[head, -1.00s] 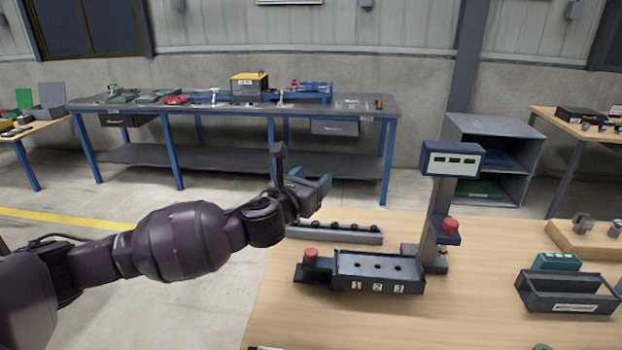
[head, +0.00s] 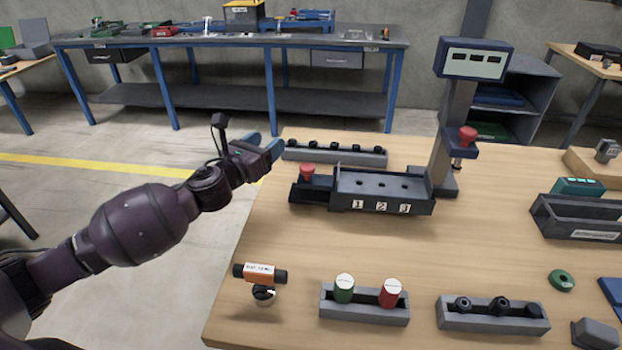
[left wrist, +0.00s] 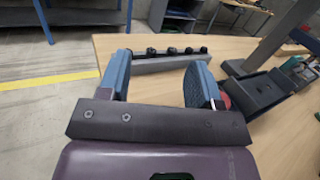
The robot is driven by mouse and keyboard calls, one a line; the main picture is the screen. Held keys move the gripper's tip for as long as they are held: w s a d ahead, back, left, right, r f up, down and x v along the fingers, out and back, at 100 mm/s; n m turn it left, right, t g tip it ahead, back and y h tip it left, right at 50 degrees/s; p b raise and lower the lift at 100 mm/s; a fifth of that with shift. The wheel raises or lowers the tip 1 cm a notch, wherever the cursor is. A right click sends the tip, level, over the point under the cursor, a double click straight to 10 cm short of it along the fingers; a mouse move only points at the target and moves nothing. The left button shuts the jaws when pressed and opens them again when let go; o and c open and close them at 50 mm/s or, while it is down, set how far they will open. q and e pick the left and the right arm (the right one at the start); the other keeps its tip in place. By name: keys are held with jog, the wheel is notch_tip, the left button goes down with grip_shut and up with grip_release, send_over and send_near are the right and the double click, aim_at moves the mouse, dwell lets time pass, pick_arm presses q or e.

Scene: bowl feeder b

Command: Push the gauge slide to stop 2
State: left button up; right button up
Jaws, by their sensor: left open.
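The gauge fixture (head: 383,190) stands on the wooden table, with labels 1, 2 and 3 along its front. The slide's red knob (head: 306,172) is at the fixture's left end, left of label 1. My left gripper (head: 268,152) is open and empty, up and to the left of the red knob, near the table's left edge. In the left wrist view its blue fingers (left wrist: 160,80) are apart with nothing between them. There the red knob (left wrist: 226,99) is mostly hidden behind the right finger. My right gripper is not seen.
A grey rack with black pegs (head: 335,153) lies behind the fixture. A display post (head: 474,60) rises at its right end. In front are an orange tool (head: 260,273), a tray with green and red cylinders (head: 365,310) and a tray of black parts (head: 492,318). Bare tabletop lies between.

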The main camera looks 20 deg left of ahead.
pick_arm(q)
notch_tip(320, 180, down, 4)
jog(key=s+a+m+g+h+b, duration=0.1)
jog(key=a+m+h+b, duration=0.1)
jog(key=m+h, duration=0.15)
jog(key=m+g+h, duration=0.6)
jog(key=g+h, duration=0.1)
jog(key=h, duration=0.1)
send_near(307, 166)
jog(key=shift+y, duration=0.25)
jog(key=x, duration=0.8)
jog(key=shift+d, duration=0.25)
jog(key=shift+p+x, duration=0.3)
jog(key=shift+x, duration=0.55)
